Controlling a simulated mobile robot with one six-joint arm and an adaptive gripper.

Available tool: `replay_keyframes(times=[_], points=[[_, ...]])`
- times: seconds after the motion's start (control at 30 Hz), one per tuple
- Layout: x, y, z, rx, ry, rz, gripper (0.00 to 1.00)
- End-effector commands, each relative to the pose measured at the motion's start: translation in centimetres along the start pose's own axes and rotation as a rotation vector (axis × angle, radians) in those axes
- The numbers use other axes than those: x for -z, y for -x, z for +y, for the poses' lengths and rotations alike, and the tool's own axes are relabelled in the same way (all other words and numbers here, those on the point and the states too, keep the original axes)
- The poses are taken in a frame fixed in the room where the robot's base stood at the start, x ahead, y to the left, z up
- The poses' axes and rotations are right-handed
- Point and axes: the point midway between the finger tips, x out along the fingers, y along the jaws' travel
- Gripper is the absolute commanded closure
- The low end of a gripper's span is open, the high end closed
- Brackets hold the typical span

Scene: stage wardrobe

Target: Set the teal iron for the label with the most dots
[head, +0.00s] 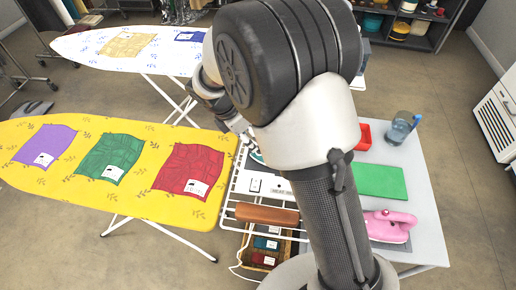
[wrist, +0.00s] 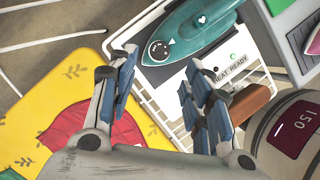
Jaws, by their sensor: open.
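The teal iron (wrist: 202,28) lies on a white rest at the top of the wrist view. Its black-and-white dial (wrist: 159,50) faces my camera; its setting is too small to read. In the head view my arm hides most of the iron. My gripper (wrist: 163,66) is open and empty, its blue-padded fingertips on either side of the dial in the picture; I cannot tell whether they touch anything. White labels show on the purple cloth (head: 45,142), green cloth (head: 110,154) and red cloth (head: 186,165). Their dots are too small to count.
The cloths lie on a yellow ironing board (head: 30,182). A "HEAT READY" panel (wrist: 228,66) with a green light sits beside the iron. A pink iron (head: 388,226), green mat (head: 379,181), red tray (head: 364,136) and glass jug (head: 402,126) stand on the table at right.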

Motion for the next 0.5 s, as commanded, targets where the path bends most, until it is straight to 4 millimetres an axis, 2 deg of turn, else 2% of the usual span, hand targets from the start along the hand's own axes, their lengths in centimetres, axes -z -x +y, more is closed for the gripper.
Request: replay_keyframes(times=[0.03, 0.2, 0.33, 0.5], points=[[0.1, -1.6, -0.1, 0.004, -0.001, 0.0, 0.55], [0.1, -4.8, -0.1, 0.002, -0.001, 0.001, 0.55], [0.1, -6.5, 0.0, 0.001, -0.001, 0.0, 0.55], [0.0, -7.4, 0.0, 0.0, -0.001, 0.0, 0.55]])
